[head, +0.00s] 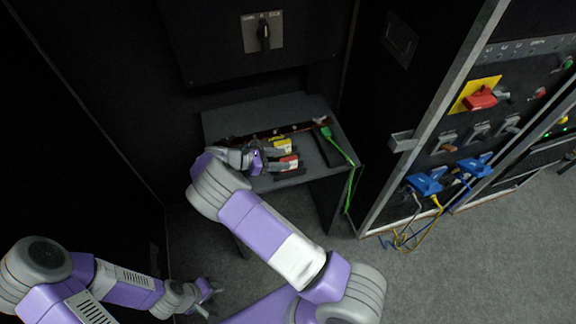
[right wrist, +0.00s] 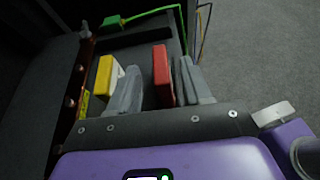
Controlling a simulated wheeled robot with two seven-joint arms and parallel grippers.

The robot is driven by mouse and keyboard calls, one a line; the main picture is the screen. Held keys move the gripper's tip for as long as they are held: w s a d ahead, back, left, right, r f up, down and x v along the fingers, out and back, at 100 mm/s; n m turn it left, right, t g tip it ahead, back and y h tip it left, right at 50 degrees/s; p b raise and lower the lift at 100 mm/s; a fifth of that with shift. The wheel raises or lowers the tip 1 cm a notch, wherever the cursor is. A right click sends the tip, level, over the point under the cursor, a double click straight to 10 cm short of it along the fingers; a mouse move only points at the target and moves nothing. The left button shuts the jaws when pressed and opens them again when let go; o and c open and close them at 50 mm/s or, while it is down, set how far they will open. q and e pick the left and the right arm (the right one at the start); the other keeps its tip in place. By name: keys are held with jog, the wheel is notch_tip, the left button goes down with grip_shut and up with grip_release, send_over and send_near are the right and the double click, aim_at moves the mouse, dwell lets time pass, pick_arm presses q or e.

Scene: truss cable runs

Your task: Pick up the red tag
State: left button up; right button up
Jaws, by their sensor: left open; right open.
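The red tag (head: 289,162) lies on the small dark table (head: 225,118) in the head view, beside a yellow tag (head: 283,146). My right gripper (head: 281,158) is at the table, open. In the right wrist view the red tag (right wrist: 161,75) stands between the two grey fingers of my right gripper (right wrist: 157,92), close to the right finger. The yellow tag (right wrist: 105,76) is outside the left finger. I cannot tell whether a finger touches the red tag. My left gripper (head: 208,292) is open and low at the lower left, away from the table.
A green connector with a cable (head: 338,148) lies at the table's right side, its cable hanging down. A dark rail (head: 270,133) runs along the table behind the tags. A cabinet at right has a red switch (head: 480,98) and blue connectors (head: 426,182). Grey floor is clear at lower right.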

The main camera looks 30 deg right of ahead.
jog(key=shift+x, duration=0.9)
jog(key=shift+r, duration=0.1)
jog(key=shift+c, duration=0.2)
grip_shut()
